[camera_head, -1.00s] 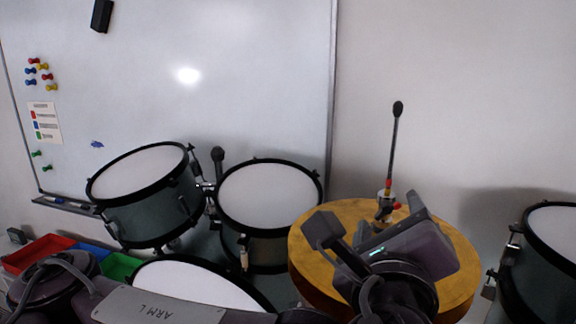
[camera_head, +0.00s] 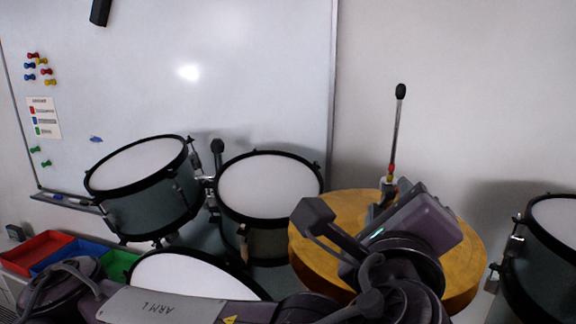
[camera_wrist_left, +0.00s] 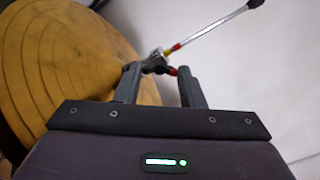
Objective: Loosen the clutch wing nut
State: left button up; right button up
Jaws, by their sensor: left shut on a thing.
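A hi-hat with gold cymbals (camera_head: 460,240) stands right of centre, and the cymbals also fill the left of the left wrist view (camera_wrist_left: 60,60). A thin metal rod (camera_head: 396,135) with a black tip rises above them, with a clutch (camera_head: 391,184) low on it bearing red and yellow bands. My left gripper (camera_wrist_left: 158,75) is shut at the clutch, its fingers on either side of a small dark part, which I take for the wing nut (camera_wrist_left: 154,65). The gripper's body hides most of this in the head view. My right gripper is not in view.
Two drums (camera_head: 268,185) (camera_head: 140,165) stand left of the cymbals, and another white drumhead (camera_head: 190,275) lies low in front. A drum (camera_head: 552,255) stands at the right edge. A whiteboard (camera_head: 200,60) and wall stand behind.

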pick_arm(q)
jog(key=shift+f+n+b, duration=0.3)
jog(key=shift+n+b, duration=0.55)
jog(key=shift+n, duration=0.05)
jog(key=shift+r+n+b, duration=0.2)
jog(key=shift+n+b, duration=0.15)
jog(key=shift+n, duration=0.15)
jog(key=shift+r, duration=0.15)
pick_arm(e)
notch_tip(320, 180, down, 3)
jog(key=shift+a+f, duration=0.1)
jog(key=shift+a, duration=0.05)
pick_arm(q)
jog(key=o, duration=1)
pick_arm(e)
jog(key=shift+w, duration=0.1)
